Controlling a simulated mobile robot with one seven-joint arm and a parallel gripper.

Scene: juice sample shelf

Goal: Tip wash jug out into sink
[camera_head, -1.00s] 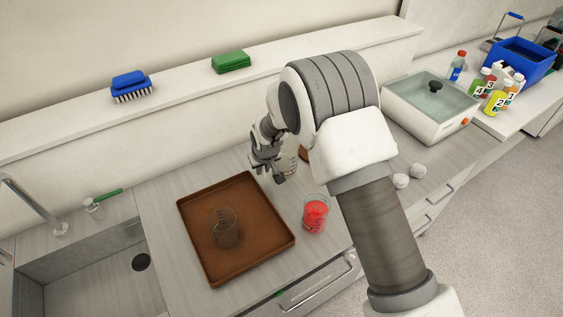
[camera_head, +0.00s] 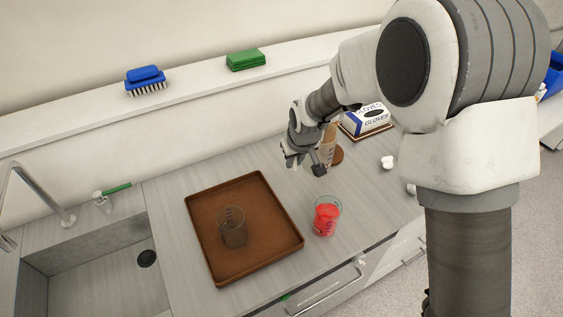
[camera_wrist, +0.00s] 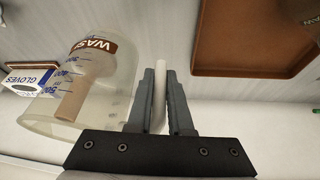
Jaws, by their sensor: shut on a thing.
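The wash jug (camera_wrist: 95,75) is a clear measuring jug with a brown WASH label and blue volume marks. In the wrist view its pale handle (camera_wrist: 159,90) runs between my fingers, and my gripper (camera_wrist: 160,105) is shut on it. In the head view my gripper (camera_head: 305,160) is over the counter, right of the tray, and partly hides the jug (camera_head: 328,146). I cannot tell whether the jug is clear of the counter, or how much liquid it holds. The sink (camera_head: 100,285) with its dark drain is at the far left, beyond the tray.
A brown tray (camera_head: 255,270) holds a beaker of dark liquid (camera_head: 232,230). A beaker of red liquid (camera_head: 326,216) stands to its right. A glove box (camera_head: 368,118) is behind my arm. The tap (camera_head: 40,190) arches over the sink. A brush (camera_head: 145,80) and green sponge (camera_head: 245,60) lie on the ledge.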

